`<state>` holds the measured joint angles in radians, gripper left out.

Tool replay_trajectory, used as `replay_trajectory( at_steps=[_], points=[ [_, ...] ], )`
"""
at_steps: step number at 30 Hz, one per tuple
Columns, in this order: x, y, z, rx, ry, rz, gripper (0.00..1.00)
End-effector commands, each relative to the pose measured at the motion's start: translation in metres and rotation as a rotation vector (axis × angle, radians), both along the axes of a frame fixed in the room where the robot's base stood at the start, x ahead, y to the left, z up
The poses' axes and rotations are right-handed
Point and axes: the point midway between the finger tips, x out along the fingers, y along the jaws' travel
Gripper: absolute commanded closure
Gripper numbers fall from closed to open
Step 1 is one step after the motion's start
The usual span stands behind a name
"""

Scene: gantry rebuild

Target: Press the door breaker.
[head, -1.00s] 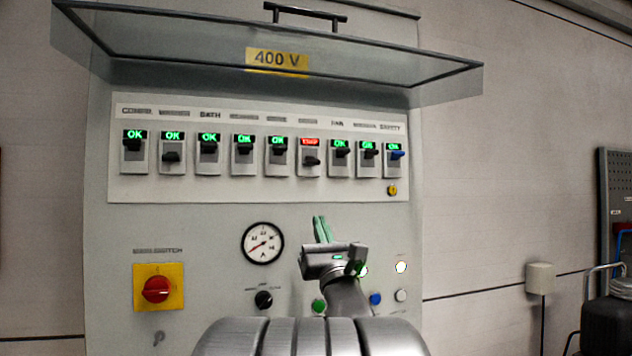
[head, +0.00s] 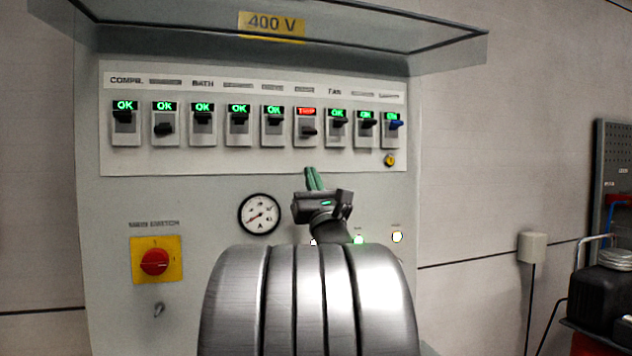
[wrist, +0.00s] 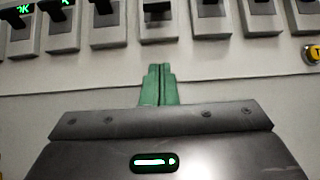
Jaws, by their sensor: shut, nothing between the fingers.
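A row of breakers sits on a pale panel (head: 240,165) in the head view. One breaker (head: 306,128) right of the middle has a red display and a lowered black lever. Its label is too blurred to read, so I cannot tell which is the door breaker. The others show green displays. My gripper (head: 313,178) has green fingers, shut and empty, pointing up just below the red-display breaker. In the wrist view the fingertips (wrist: 158,72) are below that breaker (wrist: 158,22), with a visible gap; contact is not seen.
A clear cover (head: 380,45) marked 400 V juts out above the breakers. A gauge (head: 259,214) and a red main switch (head: 155,262) are lower left. My arm hides part of the lower panel.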

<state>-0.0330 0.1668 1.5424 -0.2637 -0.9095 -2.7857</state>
Motion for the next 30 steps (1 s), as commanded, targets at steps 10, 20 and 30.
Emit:
replay_trajectory(
  at_steps=[10, 20, 30],
  points=[
    [0.020, 0.007, 0.053, 0.000, -0.002, -0.001, 1.00],
    [0.012, 0.004, 0.065, -0.001, 0.000, -0.001, 1.00],
    [0.012, 0.004, 0.065, -0.003, 0.005, -0.001, 1.00]
  ],
)
